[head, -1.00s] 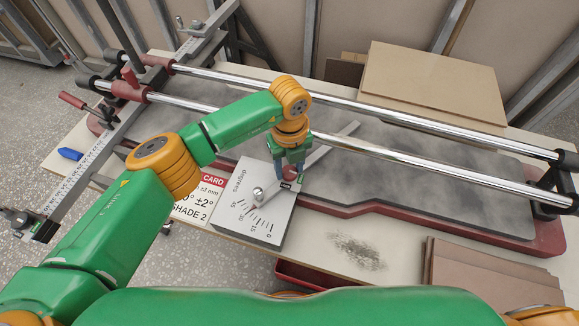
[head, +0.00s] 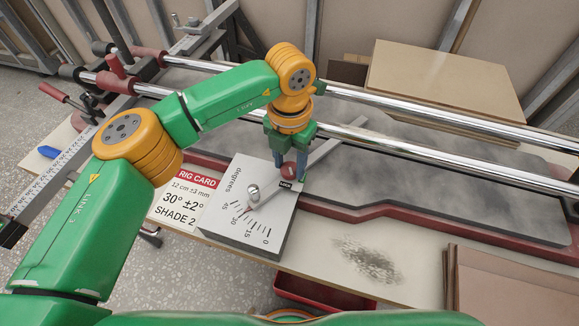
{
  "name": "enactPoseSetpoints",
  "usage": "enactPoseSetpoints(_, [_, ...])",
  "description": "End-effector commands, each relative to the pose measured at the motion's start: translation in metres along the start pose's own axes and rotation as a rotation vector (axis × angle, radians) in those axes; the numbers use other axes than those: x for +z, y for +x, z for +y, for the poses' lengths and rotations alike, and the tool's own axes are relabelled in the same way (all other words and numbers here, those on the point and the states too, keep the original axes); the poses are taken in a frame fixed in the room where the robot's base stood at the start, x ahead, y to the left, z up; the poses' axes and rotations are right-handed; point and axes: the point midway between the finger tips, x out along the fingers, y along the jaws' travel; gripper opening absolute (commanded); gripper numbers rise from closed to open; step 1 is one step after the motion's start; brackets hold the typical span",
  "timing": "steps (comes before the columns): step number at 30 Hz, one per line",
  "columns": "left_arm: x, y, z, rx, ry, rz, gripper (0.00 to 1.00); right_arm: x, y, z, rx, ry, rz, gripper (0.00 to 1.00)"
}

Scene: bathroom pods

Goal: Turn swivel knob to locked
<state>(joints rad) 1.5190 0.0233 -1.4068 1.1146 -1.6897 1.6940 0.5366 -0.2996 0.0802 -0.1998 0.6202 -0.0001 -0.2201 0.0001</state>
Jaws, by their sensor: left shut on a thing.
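My right gripper is not in view.
A rig card (head: 184,200) reads 30° ±2°. Two chrome rails (head: 435,107) cross above a dark grey slab (head: 420,190). Brown boards (head: 510,285) lie at lower right, and a larger board (head: 440,80) lies behind. A red tray (head: 320,292) shows below the bench edge.

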Motion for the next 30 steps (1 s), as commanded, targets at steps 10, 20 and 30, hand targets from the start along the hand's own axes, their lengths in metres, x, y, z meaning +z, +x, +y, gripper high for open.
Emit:
enactPoseSetpoints(10, [0.001,0.001,0.0,0.002,0.301,-0.004,0.0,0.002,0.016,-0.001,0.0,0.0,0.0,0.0])
enactPoseSetpoints(20, [0.001,-0.001,0.0,0.001,0.492,-0.004,0.0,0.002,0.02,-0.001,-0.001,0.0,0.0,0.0])
enactPoseSetpoints(30, [0.001,-0.001,0.0,0.001,0.568,-0.004,0.0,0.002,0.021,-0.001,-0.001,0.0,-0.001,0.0])
